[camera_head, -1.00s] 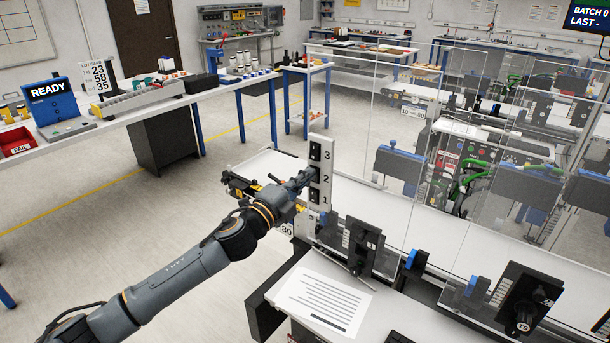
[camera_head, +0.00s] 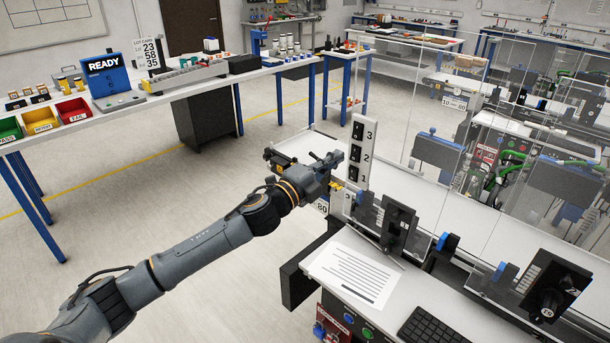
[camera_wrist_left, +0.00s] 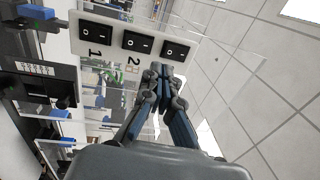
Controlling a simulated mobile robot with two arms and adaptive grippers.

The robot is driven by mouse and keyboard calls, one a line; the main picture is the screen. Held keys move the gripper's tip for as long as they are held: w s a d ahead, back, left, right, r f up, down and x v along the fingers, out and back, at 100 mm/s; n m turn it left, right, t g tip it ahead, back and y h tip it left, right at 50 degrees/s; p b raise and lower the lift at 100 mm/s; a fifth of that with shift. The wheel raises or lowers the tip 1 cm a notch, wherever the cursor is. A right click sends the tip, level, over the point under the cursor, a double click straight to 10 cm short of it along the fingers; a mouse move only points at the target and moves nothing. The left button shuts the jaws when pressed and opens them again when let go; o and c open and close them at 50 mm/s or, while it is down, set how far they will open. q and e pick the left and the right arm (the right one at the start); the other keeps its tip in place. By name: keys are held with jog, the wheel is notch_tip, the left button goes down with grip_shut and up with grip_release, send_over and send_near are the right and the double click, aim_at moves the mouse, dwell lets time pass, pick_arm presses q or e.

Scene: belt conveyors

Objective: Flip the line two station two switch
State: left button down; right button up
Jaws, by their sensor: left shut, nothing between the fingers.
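A white switch panel (camera_head: 365,182) with three black rocker switches marked 3, 2 and 1 from top to bottom stands at the middle right of the head view. It also shows in the left wrist view, sideways, with switch 1 (camera_wrist_left: 97,32) at left, switch 2 (camera_wrist_left: 137,42) in the middle and a third switch (camera_wrist_left: 176,50) at right. My left gripper (camera_head: 338,158) is shut and empty, just left of the panel near switch 2 (camera_head: 357,156). In the wrist view its fingertips (camera_wrist_left: 164,72) overlap the panel's edge between switch 2 and the third switch. I cannot tell whether they touch. My right gripper is not in view.
Clear upright screens (camera_head: 490,150) stand behind the panel. Black devices (camera_head: 398,226) and a paper sheet (camera_head: 352,275) are in front of it. A long bench (camera_head: 190,92) with bins and a READY display (camera_head: 107,80) runs along the left. The floor between is open.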

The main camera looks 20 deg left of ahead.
pick_arm(q)
jog(key=r+b+v, duration=0.1)
jog(key=b+v, duration=0.1)
jog(key=v, duration=0.5)
jog(key=shift+s+a+r+b, duration=0.15)
jog(key=shift+s+a+b, duration=0.2)
jog(key=shift+b, duration=0.05)
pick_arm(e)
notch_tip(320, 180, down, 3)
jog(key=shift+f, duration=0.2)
pick_arm(q)
jog(key=shift+s, duration=0.1)
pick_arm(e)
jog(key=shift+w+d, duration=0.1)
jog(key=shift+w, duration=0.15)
